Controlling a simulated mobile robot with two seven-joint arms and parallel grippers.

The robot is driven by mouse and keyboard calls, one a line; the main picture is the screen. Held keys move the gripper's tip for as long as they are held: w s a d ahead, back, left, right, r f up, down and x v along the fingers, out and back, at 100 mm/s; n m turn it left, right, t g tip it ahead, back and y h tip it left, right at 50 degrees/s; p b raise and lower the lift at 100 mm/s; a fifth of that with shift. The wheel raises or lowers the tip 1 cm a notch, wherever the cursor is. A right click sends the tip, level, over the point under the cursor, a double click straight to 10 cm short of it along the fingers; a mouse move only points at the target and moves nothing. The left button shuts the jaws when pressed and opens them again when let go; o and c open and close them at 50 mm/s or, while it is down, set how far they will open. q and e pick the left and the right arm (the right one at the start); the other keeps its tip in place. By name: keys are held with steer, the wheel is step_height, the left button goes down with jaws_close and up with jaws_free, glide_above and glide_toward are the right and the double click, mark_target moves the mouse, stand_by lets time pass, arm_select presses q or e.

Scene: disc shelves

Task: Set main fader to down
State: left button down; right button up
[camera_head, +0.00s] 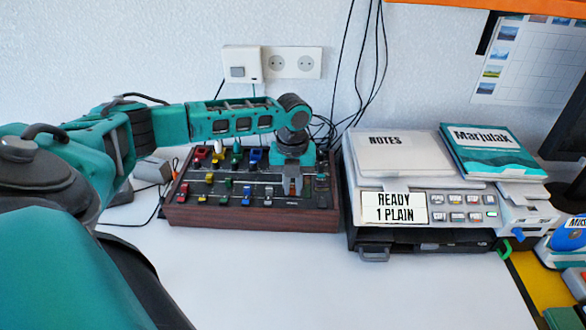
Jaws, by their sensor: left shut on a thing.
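The mixer (210,215) is a dark panel in a brown wooden case, standing on the white desk against the wall. Coloured sliders sit along its front half: red (183,190), green (227,198), blue (247,194) and a pale one (268,195). My left gripper (292,187) points down over the right part of the panel, right of the pale slider. Its grey fingers are shut on what seems to be the main fader's cap. My right gripper is not in view.
Coloured knobs such as the blue one (256,156) stand along the mixer's back. A grey printer (375,240) with a READY label stands close to its right, bearing notes (405,153) and a teal book (492,150). Cables hang behind. The desk (300,285) in front is clear.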

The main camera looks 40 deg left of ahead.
mark_target(293, 196)
arm_select(q)
steer(key=shift+s+d, duration=0.2)
steer(key=shift+s, duration=0.05)
steer(key=c, duration=1.1)
jaws_free()
step_height(293, 196, up, 13)
steer(key=shift+f+p, duration=0.1)
steer(key=shift+p, duration=0.75)
